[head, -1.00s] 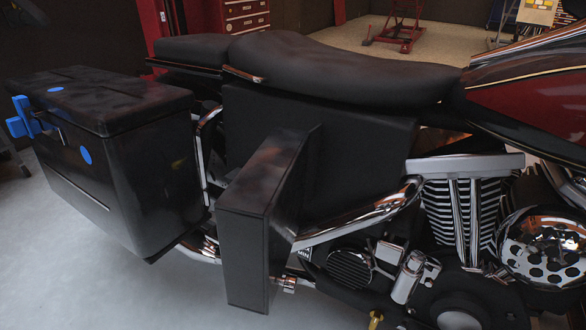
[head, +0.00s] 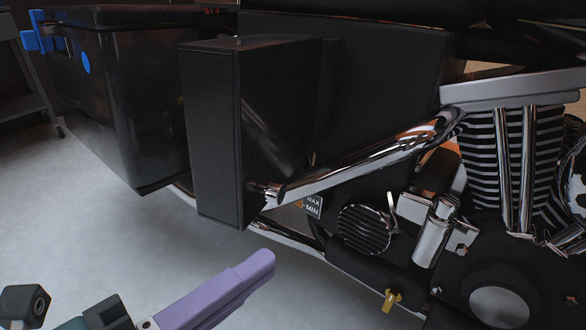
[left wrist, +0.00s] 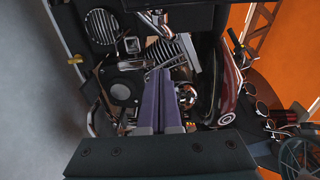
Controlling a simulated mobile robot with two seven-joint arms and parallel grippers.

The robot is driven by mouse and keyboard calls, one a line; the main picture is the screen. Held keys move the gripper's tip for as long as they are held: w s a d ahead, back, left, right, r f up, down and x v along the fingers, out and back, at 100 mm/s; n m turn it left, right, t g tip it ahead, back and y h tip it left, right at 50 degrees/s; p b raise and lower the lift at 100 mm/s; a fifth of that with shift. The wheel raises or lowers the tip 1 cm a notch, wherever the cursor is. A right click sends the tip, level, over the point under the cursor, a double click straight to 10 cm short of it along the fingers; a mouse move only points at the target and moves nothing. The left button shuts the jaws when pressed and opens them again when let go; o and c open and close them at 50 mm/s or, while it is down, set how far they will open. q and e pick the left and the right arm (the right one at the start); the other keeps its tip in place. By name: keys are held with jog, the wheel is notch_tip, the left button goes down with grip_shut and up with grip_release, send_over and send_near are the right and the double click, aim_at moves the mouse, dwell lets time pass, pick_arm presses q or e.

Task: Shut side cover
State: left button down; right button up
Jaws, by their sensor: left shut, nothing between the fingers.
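The side cover (head: 212,135) is a black box-like panel that stands out from the motorcycle's side, swung open. Behind it is the dark side body (head: 385,85) of the motorcycle. My left gripper (head: 262,262) has purple fingers and is at the bottom of the head view, lower in the picture than the cover and apart from it. Its fingers are shut and empty. In the left wrist view the purple fingers (left wrist: 160,92) point toward the engine area. My right gripper is in neither view.
A black saddlebag (head: 140,110) with a blue latch (head: 40,40) is left of the cover. A chrome pipe (head: 360,160) runs beside the cover toward the finned engine (head: 510,160).

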pick_arm(q)
jog(key=r+b+x, duration=0.1)
jog(key=x, duration=0.9)
jog(key=a, duration=0.1)
jog(key=w+a, duration=0.1)
jog(key=a, duration=0.1)
jog(key=a+b, duration=0.1)
jog(key=shift+w+a+f, duration=0.15)
jog(key=shift+a+f, duration=0.05)
jog(key=shift+f, duration=0.05)
